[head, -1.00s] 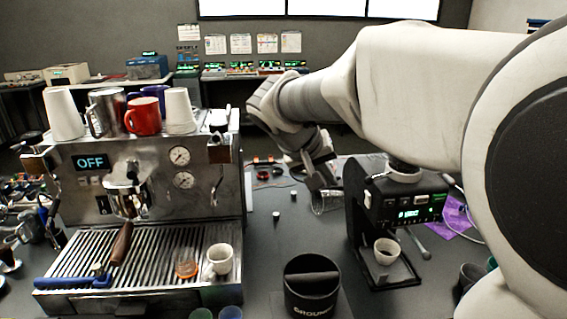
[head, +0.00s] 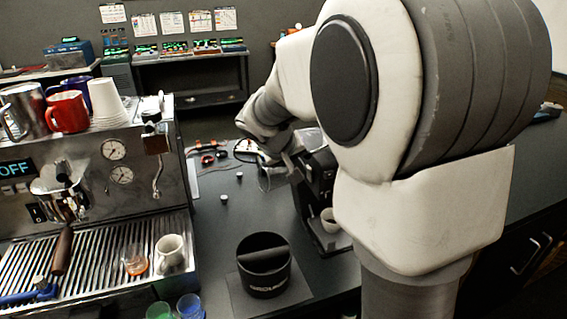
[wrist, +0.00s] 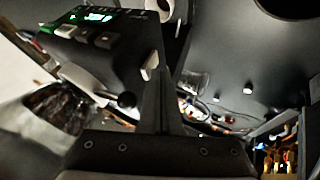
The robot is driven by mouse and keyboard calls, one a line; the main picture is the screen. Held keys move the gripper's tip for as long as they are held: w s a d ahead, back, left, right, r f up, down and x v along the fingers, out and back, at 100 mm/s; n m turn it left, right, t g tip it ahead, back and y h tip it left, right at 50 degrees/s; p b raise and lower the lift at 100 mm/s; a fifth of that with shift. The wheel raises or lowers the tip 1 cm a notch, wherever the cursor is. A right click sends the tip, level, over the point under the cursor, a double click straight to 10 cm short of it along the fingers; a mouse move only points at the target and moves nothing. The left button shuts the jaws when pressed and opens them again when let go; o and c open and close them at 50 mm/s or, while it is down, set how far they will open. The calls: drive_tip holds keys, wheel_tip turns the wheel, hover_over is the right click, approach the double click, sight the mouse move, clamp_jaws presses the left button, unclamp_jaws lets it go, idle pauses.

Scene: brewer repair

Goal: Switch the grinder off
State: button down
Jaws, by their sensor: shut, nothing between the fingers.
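The grinder (head: 316,180) is a black machine right of the espresso machine in the head view, its front mostly hidden behind my arm. In the wrist view the grinder (wrist: 120,60) fills the upper left, with a lit green display (wrist: 92,15) and several grey buttons (wrist: 85,35). A small pale knob or switch (wrist: 150,68) shows on its side. My gripper (wrist: 167,88) is shut and empty, its fingers close beside that side and the pale part. I cannot tell whether they touch. In the head view my gripper (head: 290,165) is at the grinder's far left side.
The espresso machine (head: 95,200) stands at left, its display reading OFF, with cups on top. A black knock-box-like container (head: 264,265) stands on the counter in front. A white cup (head: 330,220) is at the grinder's front. Cables lie behind. The counter between the machines is mostly clear.

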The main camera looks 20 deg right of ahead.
drive_tip(key=shift+d+r+b, duration=0.1)
drive_tip(key=shift+d+b, duration=0.2)
drive_tip(key=shift+r, duration=0.15)
drive_tip(key=shift+w+r+p, duration=0.1)
drive_tip(key=shift+r+p, duration=0.3)
drive_tip(key=shift+r, duration=0.3)
drive_tip(key=shift+r, duration=0.1)
